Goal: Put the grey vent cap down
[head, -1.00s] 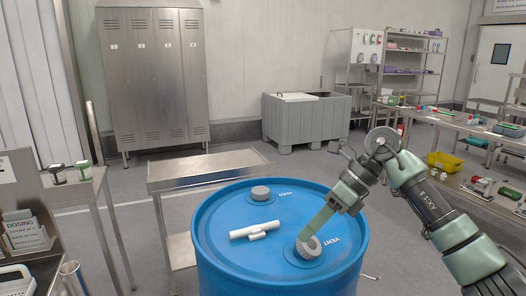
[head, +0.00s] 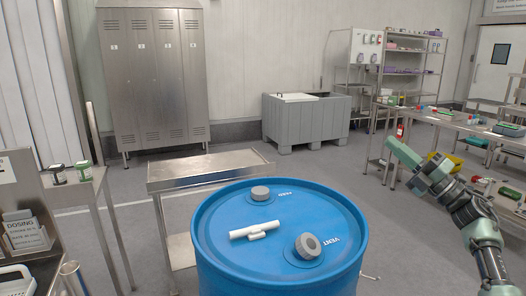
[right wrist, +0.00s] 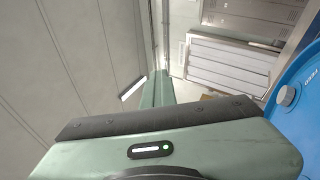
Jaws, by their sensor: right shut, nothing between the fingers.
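The grey vent cap (head: 307,245) is on top of the blue drum (head: 228,231), at the opening beside the word VENT. It looks tilted, its round face turned partly towards me; I cannot tell whether it is seated in the opening. My right gripper (head: 391,144) is away from the drum, up and to the right of the cap, shut and empty. In the right wrist view its closed fingers (right wrist: 157,88) point away with nothing between them. The vent cap is not visible in that view. My left gripper is not in view.
A second grey cap (head: 260,193) sits at the drum's far side, also visible in the right wrist view (right wrist: 287,95). A white T-shaped piece (head: 254,231) lies on the drum top. A bare steel table (head: 207,169) stands behind; a cluttered bench (head: 460,125) is at right.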

